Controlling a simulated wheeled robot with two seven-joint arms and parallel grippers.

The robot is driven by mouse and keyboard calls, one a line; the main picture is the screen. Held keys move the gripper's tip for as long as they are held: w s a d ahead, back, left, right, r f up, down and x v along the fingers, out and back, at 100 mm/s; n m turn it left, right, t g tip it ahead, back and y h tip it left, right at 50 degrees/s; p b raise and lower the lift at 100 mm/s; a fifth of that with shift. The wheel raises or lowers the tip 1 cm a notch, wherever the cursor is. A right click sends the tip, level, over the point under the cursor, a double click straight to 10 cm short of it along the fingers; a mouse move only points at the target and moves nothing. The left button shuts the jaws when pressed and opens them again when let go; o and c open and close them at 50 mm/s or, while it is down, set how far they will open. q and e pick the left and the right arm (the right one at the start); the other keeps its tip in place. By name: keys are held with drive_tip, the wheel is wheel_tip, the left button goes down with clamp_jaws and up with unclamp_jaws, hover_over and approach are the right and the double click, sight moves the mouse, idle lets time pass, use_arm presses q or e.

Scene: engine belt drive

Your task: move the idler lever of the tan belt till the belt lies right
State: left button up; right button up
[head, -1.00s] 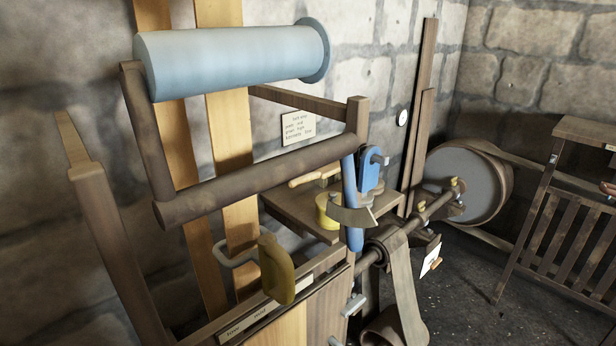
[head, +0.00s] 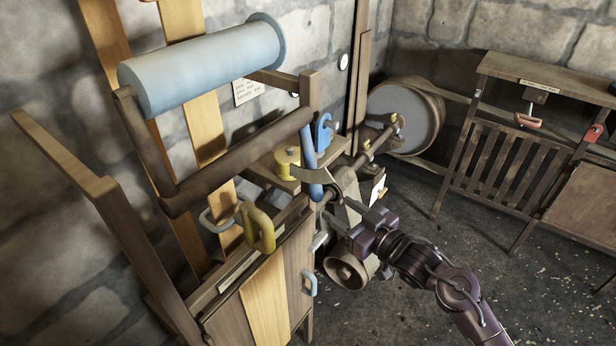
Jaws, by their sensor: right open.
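Two tan belt-like strips (head: 190,80) run up the wall behind a light blue roller (head: 200,65); a tan strip also shows on the machine's front. A blue upright lever (head: 311,165) stands beside a curved metal piece. A yellow handle (head: 258,229) sits on the frame to its left. I cannot tell which one is the idler lever of the tan belt. My purple right gripper (head: 354,226) comes in from the lower right, open and empty-looking, in front of the shaft and below right of the blue lever. My left gripper is out of view.
A brown roller bar (head: 240,160) crosses the frame. A grey wheel (head: 405,118) with a dark belt stands at the back. A wooden bench (head: 545,75) with slats and orange handles (head: 527,121) is on the right.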

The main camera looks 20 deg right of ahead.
sight(320, 189)
drive_tip(key=shift+n+y, duration=0.4)
drive_tip(key=r, duration=0.1)
drive_tip(key=a+r, duration=0.1)
drive_tip(key=r, duration=0.2)
drive_tip(key=shift+s+a+r, duration=0.1)
drive_tip(key=shift+s+a, duration=0.15)
drive_tip(key=shift+s, duration=0.05)
drive_tip(key=p+x, duration=0.2)
drive_tip(key=x, duration=0.5)
drive_tip(key=shift+w, duration=0.35)
drive_tip(key=shift+c, duration=0.4)
clamp_jaws()
